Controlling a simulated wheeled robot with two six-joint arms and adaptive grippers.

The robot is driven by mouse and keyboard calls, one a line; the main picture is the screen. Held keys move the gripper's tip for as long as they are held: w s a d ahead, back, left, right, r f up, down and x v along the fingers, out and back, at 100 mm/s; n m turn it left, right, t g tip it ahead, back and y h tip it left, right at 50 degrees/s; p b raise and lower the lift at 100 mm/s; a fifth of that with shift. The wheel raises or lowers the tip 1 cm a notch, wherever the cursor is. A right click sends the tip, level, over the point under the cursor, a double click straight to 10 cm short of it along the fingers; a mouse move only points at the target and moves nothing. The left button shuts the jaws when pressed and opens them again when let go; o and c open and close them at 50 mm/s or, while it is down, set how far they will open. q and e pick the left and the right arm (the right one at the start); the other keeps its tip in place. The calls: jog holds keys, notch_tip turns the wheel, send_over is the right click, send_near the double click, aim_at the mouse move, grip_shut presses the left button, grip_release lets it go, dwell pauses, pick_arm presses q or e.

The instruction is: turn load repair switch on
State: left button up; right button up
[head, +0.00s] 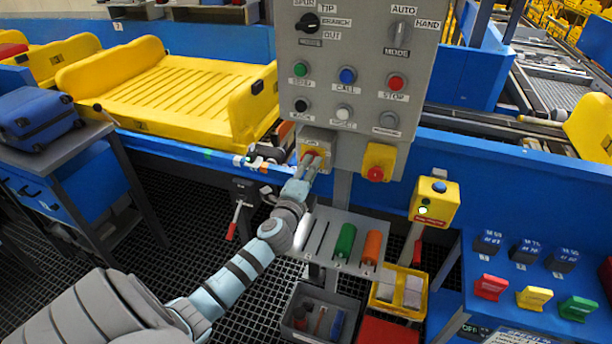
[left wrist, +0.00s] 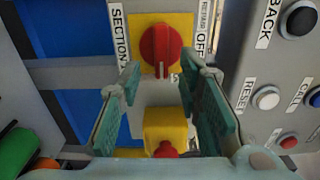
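The red rotary switch (left wrist: 160,50) sits on a yellow plate (left wrist: 183,24) with labels reading SECTION, REPAIR and OFF. Its handle lies along the picture's vertical in the left wrist view. In the head view the switch box (head: 317,138) hangs below the grey panel, its face partly hidden by my gripper. My left gripper (head: 311,164) is at that box. In the left wrist view its two green-padded fingers (left wrist: 163,88) are spread apart, with nothing held between them. The handle appears beyond the fingertips; contact cannot be told. My right gripper is not in view.
The grey panel (head: 362,50) with knobs and buttons is above. A yellow box (head: 383,155) with a red button is right of the switch, and it shows in the left wrist view (left wrist: 165,125). A tool shelf (head: 330,225) stands below. A yellow tray (head: 165,90) is left.

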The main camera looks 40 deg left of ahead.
pick_arm(q)
jog(key=v, duration=1)
jog(key=shift+s, duration=0.25)
jog(key=shift+d, duration=0.15)
jog(key=s+a+f+n+g+h, duration=0.1)
jog(key=s+f+n+g, duration=0.3)
jog(key=f, duration=1)
jog(key=s+f+n+g+h, duration=0.1)
jog(key=s+f+n+g, duration=0.3)
jog(key=f, duration=1.1)
jog(key=s+d+f+n+g+h, duration=0.1)
jog(key=s+d+f+n+g, duration=0.1)
jog(key=s+f, duration=0.4)
jog(key=s+d+f+n+g+h, duration=0.1)
jog(key=s+d+f, duration=0.4)
jog(key=s, duration=0.9)
jog(key=s+d+f+n+g+h, duration=0.1)
jog(key=s+d+f+n+g, duration=0.2)
jog(key=s+f, duration=0.5)
jog(key=s+d+g, duration=0.1)
jog(key=s, duration=0.2)
jog(key=shift+g, duration=0.4)
